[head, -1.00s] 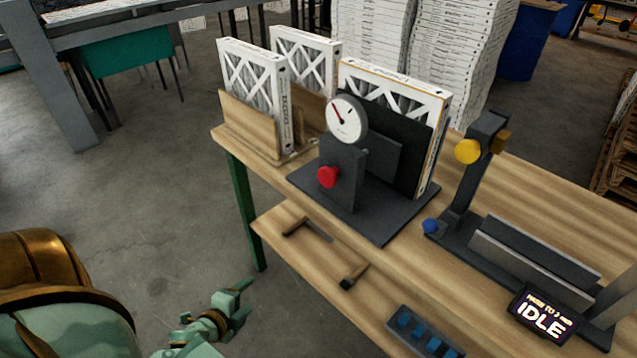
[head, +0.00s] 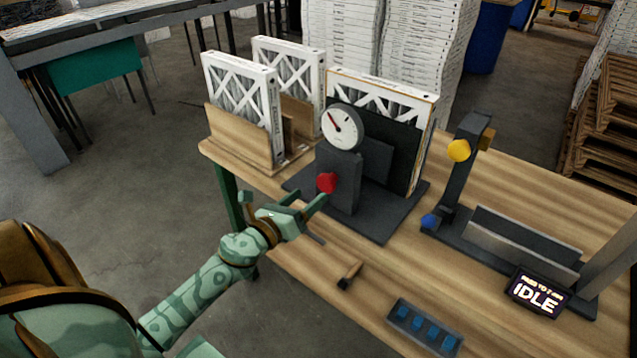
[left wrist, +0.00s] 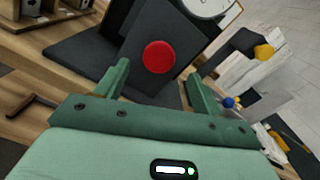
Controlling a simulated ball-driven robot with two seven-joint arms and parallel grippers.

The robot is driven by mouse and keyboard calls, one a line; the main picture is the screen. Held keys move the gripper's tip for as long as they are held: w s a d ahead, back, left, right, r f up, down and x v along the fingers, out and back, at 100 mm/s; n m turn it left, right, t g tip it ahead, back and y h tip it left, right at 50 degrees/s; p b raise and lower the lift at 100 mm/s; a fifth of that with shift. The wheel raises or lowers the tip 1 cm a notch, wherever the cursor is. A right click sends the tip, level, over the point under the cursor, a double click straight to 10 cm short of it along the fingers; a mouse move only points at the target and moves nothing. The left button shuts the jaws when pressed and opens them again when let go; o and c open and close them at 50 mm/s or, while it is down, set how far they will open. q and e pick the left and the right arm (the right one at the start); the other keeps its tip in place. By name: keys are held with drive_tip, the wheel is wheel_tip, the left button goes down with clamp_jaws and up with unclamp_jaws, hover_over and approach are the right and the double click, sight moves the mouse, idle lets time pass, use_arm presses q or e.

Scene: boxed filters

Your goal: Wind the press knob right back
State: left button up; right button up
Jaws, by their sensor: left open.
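The press knob (head: 327,183) is red and sits low on the front of the dark grey press (head: 345,190). A round white dial (head: 343,127) with a red needle tops the press, and a boxed filter (head: 385,97) stands upright against its dark plate. My left gripper (head: 305,198) is open just in front of the knob, to its lower left. In the left wrist view the knob (left wrist: 159,57) is ahead of the two spread fingers (left wrist: 158,85), between their lines and apart from them. My right gripper is not in view.
Two more boxed filters (head: 240,100) stand in a wooden rack at the left. A dark fixture with a yellow knob (head: 458,150), a blue knob (head: 430,221) and an IDLE display (head: 538,294) is at the right. A small hammer-like tool (head: 350,274) and a blue-socketed tray (head: 424,328) lie along the front.

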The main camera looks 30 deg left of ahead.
sight(323, 184)
use_arm(q)
drive_tip(key=w, duration=0.4)
drive_tip(key=shift+w+d, duration=0.1)
drive_tip(key=shift+w, duration=0.2)
drive_tip(key=shift+w+d, duration=0.1)
drive_tip(key=shift+w, duration=0.35)
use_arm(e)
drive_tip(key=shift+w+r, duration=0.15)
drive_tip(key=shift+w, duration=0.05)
use_arm(q)
drive_tip(key=c, duration=1)
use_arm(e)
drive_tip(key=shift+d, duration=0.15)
